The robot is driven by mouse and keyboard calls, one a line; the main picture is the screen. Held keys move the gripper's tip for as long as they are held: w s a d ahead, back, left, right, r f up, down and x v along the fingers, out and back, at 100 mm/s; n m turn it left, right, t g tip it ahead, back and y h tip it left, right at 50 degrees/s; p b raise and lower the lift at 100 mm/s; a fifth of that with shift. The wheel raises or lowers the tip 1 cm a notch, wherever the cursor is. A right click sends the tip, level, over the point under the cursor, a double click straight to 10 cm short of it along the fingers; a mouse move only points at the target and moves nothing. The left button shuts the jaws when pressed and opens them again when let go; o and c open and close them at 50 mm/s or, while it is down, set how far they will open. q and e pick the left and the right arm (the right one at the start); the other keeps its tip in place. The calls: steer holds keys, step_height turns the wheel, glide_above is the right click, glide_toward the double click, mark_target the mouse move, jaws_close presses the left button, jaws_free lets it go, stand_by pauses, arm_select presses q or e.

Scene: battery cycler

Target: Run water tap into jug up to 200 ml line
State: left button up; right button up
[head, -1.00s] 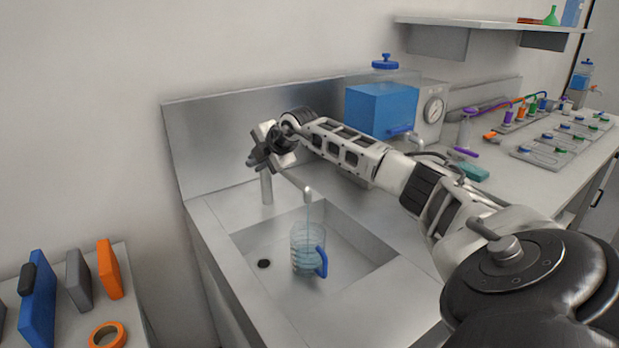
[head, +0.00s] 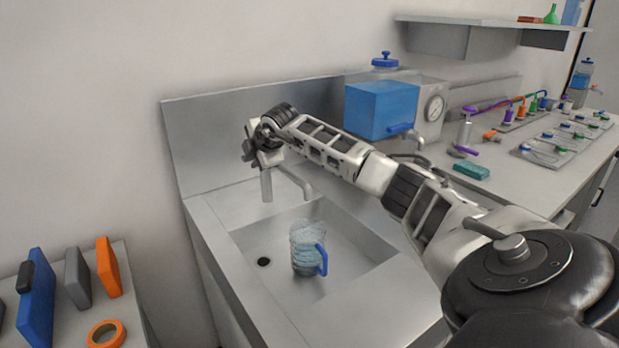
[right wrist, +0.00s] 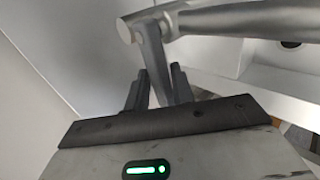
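The clear jug (head: 305,262) with a blue handle stands upright in the sink (head: 350,242) below the tap. It holds pale blue water; its markings are too small to read. The grey tap (head: 294,179) stands behind the jug, and no stream shows from its spout. My right gripper (head: 252,150) is at the top of the tap. In the right wrist view its two dark fingers (right wrist: 158,82) lie on either side of a grey bar of the tap (right wrist: 152,50); I cannot tell whether they clamp it. My left gripper is out of view.
A blue tank (head: 381,110) stands on the counter to the right, near a pressure gauge (head: 433,109) and a teal sponge (head: 471,170). A side table at lower left holds an orange tape roll (head: 106,335) and upright blocks. My right arm spans above the counter.

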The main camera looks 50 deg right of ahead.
steer(key=shift+r, duration=0.15)
steer(key=shift+o, duration=1.2)
steer(key=shift+w, duration=0.1)
steer(key=v, duration=0.7)
steer(key=shift+s+r, duration=0.2)
steer(key=shift+s, duration=0.05)
